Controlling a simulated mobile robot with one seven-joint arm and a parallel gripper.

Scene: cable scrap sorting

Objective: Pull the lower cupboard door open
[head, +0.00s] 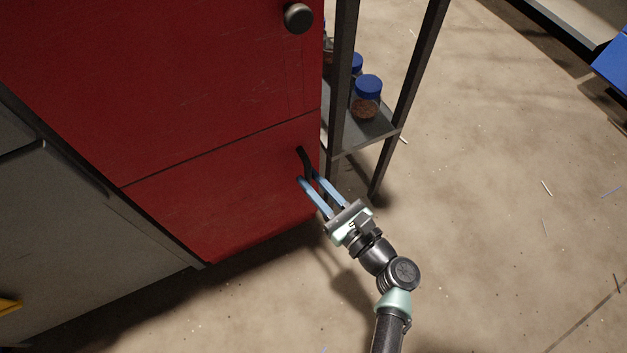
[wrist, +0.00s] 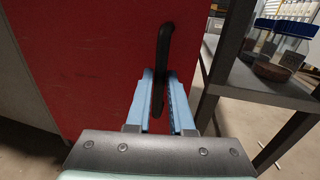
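The lower cupboard door (head: 225,195) is a red panel below a dark seam and looks closed. Its black bar handle (head: 304,160) is upright near the door's right edge. My gripper (head: 308,180) has two blue fingers pointed at the handle. The fingers stand apart with the handle in the gap; firm contact on both sides is not visible.
The upper red door (head: 200,80) has a round dark knob (head: 298,18). A metal shelf rack (head: 345,137) with blue-lidded jars (head: 367,97) stands close on the right. A grey cabinet (head: 70,230) adjoins on the left. Floor (head: 490,230) to the right is mostly clear.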

